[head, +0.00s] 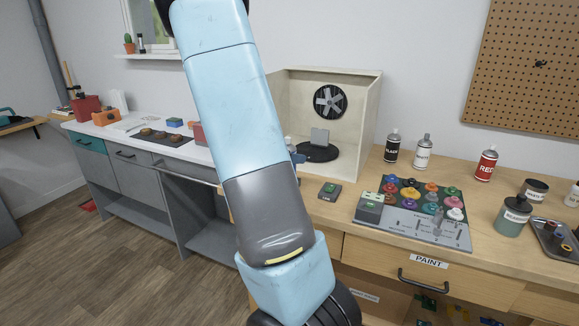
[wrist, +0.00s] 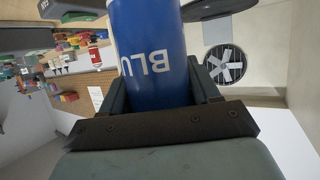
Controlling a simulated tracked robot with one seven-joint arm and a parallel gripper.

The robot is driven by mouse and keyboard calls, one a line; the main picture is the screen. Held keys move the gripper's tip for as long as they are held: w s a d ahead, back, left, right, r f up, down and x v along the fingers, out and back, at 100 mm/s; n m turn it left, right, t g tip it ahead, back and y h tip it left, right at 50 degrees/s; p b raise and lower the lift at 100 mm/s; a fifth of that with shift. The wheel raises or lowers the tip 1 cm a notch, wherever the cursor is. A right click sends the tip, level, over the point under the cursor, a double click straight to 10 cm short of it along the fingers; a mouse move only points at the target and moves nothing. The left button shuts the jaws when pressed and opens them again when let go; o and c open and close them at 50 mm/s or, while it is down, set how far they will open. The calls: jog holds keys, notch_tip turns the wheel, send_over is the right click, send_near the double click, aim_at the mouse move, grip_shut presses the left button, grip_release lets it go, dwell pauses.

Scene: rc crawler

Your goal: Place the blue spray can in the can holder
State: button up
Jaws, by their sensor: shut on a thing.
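The blue spray can (wrist: 150,65) fills the upper middle of the wrist view, with white letters "BLU" on its side. My gripper (wrist: 160,85) is shut on it, one finger on each side. The ends of the can run out of the wrist view or are hidden. In the head view my own arm covers most of the gripper and the can. I cannot make out the can holder for certain in either view.
An open spray booth (head: 368,105) with a fan (head: 330,101) and a turntable (head: 318,153) stands behind my arm. Black (head: 392,149), white (head: 423,153) and red (head: 486,166) cans stand on the right bench. A paint rack (head: 440,233) and jar (head: 513,217) stand nearer.

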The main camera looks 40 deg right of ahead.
jog(key=shift+w+d+f, duration=0.2)
jog(key=shift+w+f, duration=0.05)
jog(key=shift+f, duration=1.65)
jog(key=shift+f, duration=0.1)
jog(key=o, duration=1.2)
jog(key=shift+c, duration=0.2)
